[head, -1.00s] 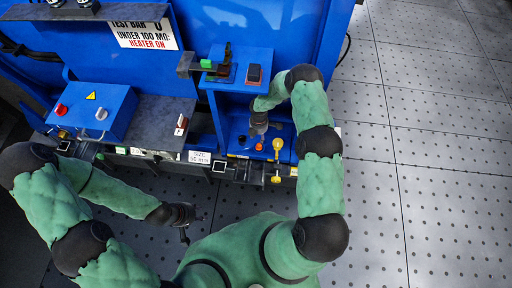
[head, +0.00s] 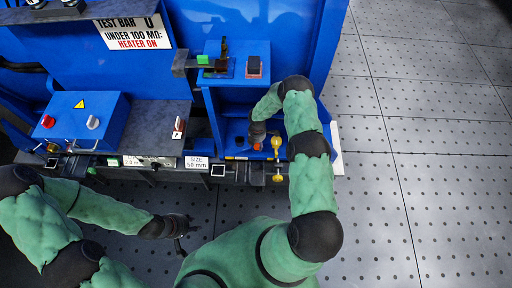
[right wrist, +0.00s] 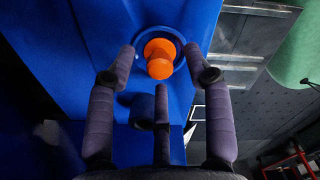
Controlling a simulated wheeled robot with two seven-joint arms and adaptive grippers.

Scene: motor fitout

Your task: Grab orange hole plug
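The orange hole plug (right wrist: 160,58) sits in a round dark-rimmed hole in a blue surface in the right wrist view. My right gripper (right wrist: 158,68) is open, with its fingers spread to either side of the plug and below it; they look apart from it. In the head view the plug (head: 258,146) shows as a small orange spot beside the right gripper (head: 258,133). My left gripper (head: 186,227) hangs over the grey floor in front of the bench, away from the plug; its finger state is unclear.
A yellow knob-like part (head: 276,143) stands close to the right of the plug. A blue box with red and white knobs (head: 82,119) is on the left. A labelled rail (head: 196,162) runs along the front edge. The perforated floor (head: 400,190) is clear at right.

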